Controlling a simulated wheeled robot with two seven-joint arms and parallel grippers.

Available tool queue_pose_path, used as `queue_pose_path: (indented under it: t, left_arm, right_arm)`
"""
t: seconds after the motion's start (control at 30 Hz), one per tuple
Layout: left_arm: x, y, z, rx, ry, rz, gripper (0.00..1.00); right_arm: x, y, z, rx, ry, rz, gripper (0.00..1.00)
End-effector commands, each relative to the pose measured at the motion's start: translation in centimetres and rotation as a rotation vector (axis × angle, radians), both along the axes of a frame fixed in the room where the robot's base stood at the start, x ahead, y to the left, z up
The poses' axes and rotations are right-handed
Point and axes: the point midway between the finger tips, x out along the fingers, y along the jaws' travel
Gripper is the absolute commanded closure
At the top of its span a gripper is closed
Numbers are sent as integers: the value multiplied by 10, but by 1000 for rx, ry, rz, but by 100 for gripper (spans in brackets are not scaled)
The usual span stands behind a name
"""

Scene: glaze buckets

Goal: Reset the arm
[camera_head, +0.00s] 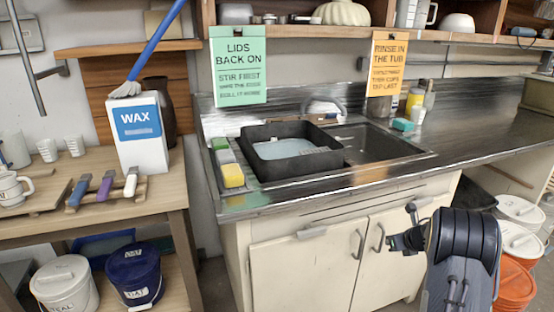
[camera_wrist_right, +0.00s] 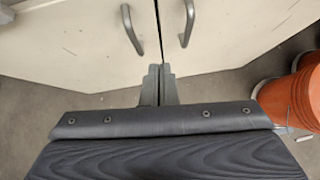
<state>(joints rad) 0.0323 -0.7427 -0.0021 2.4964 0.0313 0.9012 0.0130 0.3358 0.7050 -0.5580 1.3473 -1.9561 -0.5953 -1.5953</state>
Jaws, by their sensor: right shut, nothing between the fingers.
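My right gripper (camera_head: 394,242) is in front of the cream sink cabinet (camera_head: 300,270), at the height of its upper doors. In the right wrist view its two grey fingers (camera_wrist_right: 158,86) are together with nothing between them, pointing at the gap between the cabinet doors (camera_wrist_right: 80,45). It holds nothing, and I cannot tell how far it is from the doors. My left gripper is not in view.
The steel counter (camera_head: 480,140) has a sink with a black tub (camera_head: 262,175). A wooden bench (camera_head: 60,235) on the left holds a WAX box (camera_head: 140,150). White and blue buckets (camera_head: 133,272) stand below it. Orange buckets (camera_head: 515,285) stand right of my arm.

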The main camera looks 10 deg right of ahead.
Motion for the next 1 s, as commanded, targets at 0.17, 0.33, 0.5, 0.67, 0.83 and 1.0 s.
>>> queue_pose_path:
  t: [0.17,0.33,0.5,0.67,0.83,1.0]
  left_arm:
    - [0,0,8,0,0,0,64]
    - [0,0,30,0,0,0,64]
    - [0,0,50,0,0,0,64]
    - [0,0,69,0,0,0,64]
    - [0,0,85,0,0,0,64]
    - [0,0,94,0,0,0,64]
  right_arm:
    - [3,0,46,100,-102,-168,100]
    - [-21,6,160,515,-359,-686,100]
    - [-91,46,231,1123,-476,-1252,100]
    - [-173,127,248,1651,-338,-1747,100]
    - [-255,224,241,1957,-19,-2196,100]
    - [-318,296,231,-1882,-269,2367,100]
